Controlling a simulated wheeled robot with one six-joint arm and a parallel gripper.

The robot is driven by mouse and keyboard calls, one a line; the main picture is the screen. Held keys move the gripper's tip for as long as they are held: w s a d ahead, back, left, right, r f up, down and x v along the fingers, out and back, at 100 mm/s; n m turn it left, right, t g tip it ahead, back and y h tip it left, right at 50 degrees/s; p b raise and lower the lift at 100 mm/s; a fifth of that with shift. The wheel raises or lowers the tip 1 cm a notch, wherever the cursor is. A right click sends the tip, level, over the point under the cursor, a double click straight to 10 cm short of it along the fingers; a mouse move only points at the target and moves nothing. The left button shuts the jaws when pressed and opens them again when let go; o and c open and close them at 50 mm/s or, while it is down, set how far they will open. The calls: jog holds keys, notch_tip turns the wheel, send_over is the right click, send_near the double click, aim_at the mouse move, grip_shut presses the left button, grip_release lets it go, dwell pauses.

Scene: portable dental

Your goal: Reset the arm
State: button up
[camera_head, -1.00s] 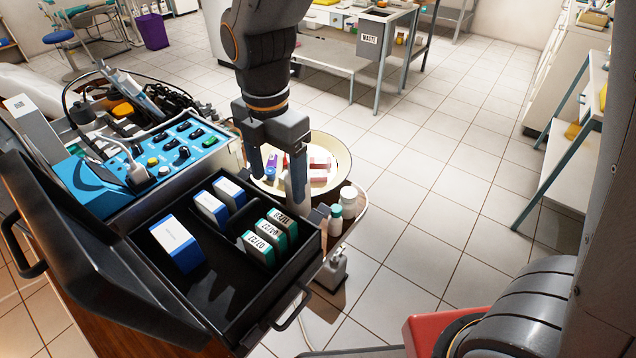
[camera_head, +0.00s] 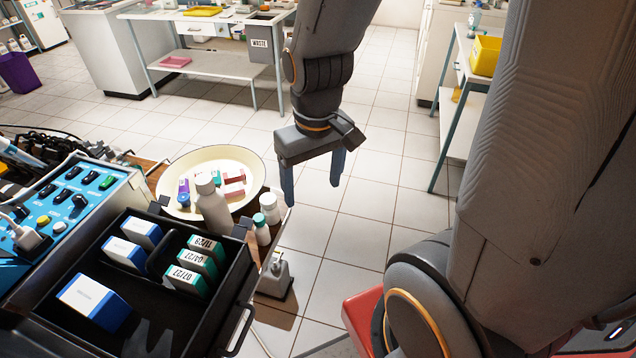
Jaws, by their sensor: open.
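My gripper (camera_head: 313,188) hangs from my arm at the upper middle of the view, pointing down. Its two blue-grey fingers are spread apart with nothing between them. In the picture it is to the right of the open black case (camera_head: 195,325) and of the round cream tray (camera_head: 255,163), over the tiled floor and apart from both.
The case holds blue-and-white boxes (camera_head: 95,301) and green-and-white labelled boxes (camera_head: 185,280). A blue control panel (camera_head: 60,215) is at left. A waste bin (camera_head: 264,48) is behind; open floor lies right.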

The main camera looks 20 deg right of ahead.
jog(key=shift+s+d+f+m, duration=0.1)
jog(key=shift+s+d+m, duration=0.15)
jog(key=shift+d+m, duration=0.35)
jog(key=shift+a, duration=0.1)
dwell(1.0)
